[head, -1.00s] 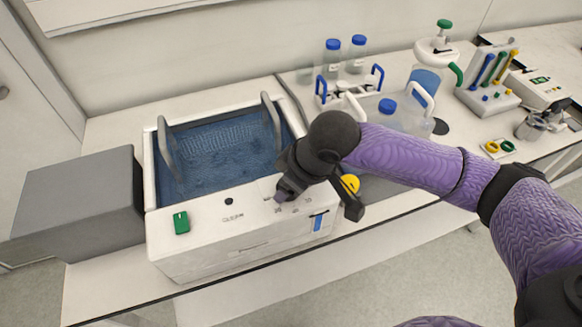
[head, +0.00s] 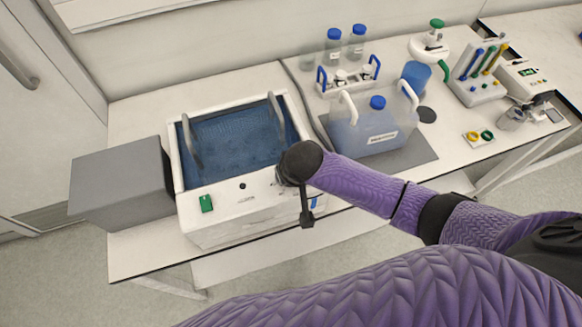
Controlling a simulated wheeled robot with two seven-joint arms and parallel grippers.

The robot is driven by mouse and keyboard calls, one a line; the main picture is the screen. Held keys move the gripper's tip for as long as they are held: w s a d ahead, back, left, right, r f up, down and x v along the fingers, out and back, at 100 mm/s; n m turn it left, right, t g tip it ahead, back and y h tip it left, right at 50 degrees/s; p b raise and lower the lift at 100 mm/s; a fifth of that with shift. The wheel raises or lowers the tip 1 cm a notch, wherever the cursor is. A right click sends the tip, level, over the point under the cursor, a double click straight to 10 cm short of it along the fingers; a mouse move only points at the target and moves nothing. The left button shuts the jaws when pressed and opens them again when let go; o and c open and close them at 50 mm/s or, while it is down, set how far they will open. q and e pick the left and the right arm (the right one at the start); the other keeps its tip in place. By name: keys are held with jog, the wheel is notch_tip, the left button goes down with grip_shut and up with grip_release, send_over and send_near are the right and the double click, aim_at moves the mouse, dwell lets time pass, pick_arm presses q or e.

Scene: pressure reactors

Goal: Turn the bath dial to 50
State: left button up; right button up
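The water bath (head: 218,222) is a white box with blue water inside and two grey handles. Its sloped front panel carries a green switch (head: 206,203) and a small black knob or hole (head: 242,186). My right gripper (head: 294,190) is at the right part of this panel, under the dark wrist of my purple arm. The wrist covers that part of the panel, so the dial and its reading are hidden. The fingertips are hidden too, and I cannot tell whether they touch anything. My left gripper is out of view.
A grey box (head: 115,187) stands against the bath's left side. Bottles, a blue cup (head: 416,76) and a tube rack (head: 478,90) stand farther right and back.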

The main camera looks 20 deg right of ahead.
dwell(0.3)
jog(key=shift+w, duration=0.1)
jog(key=o, duration=1.3)
jog(key=shift+r, duration=0.15)
jog(key=p+v, duration=0.4)
jog(key=v, duration=0.5)
jog(key=shift+s+r, duration=0.25)
jog(key=shift+r, duration=0.1)
jog(key=shift+a, duration=0.1)
